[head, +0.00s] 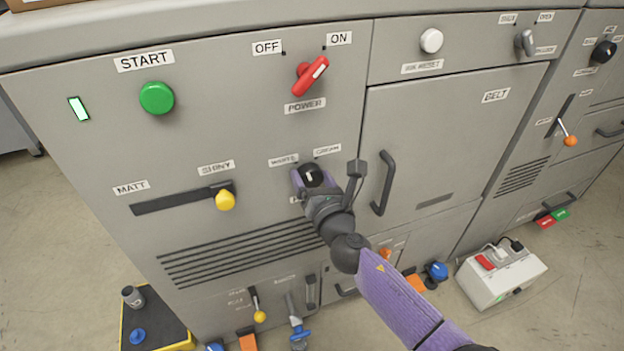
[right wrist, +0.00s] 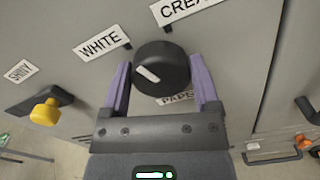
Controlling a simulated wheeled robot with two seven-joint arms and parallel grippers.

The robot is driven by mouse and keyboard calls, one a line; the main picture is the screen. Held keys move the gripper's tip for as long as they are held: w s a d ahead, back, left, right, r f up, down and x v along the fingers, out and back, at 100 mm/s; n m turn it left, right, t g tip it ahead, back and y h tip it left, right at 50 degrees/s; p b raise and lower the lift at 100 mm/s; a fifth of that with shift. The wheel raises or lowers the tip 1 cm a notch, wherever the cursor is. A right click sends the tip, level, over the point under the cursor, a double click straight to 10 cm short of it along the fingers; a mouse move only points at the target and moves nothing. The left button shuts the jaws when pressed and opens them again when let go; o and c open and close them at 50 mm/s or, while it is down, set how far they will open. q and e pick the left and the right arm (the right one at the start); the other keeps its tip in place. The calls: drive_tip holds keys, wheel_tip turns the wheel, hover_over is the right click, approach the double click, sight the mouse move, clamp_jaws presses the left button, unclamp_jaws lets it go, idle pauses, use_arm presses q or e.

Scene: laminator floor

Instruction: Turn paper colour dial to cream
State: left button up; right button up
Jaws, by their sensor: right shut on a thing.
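The paper colour dial (head: 312,174) is a round black knob with a white pointer mark, on the grey machine front. The WHITE label (head: 283,160) is above left of it and the CREAM label (head: 327,150) above right. My right gripper (head: 308,178) is shut on the dial. In the right wrist view its purple fingers (right wrist: 160,85) sit on either side of the dial (right wrist: 162,68). There the pointer mark slants up and left, toward the WHITE side. The PAPER label below is partly hidden. My left gripper is not in view.
The red power switch (head: 311,75) is above the dial. A black door handle (head: 384,183) is close to the right of my gripper. A yellow slider knob (head: 225,200) is at the left. A white socket box (head: 500,275) stands on the floor at right.

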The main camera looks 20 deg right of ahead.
drive_tip(key=m, duration=0.4)
drive_tip(key=shift+d+f+m, duration=0.1)
drive_tip(key=shift+m, duration=0.2)
drive_tip(key=m, duration=0.2)
drive_tip(key=shift+m, duration=0.3)
drive_tip(key=shift+d+m, duration=0.1)
drive_tip(key=shift+m, duration=1.1)
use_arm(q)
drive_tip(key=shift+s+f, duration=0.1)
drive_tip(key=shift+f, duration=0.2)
use_arm(e)
drive_tip(key=shift+f+m, duration=0.1)
drive_tip(key=shift+m, duration=0.2)
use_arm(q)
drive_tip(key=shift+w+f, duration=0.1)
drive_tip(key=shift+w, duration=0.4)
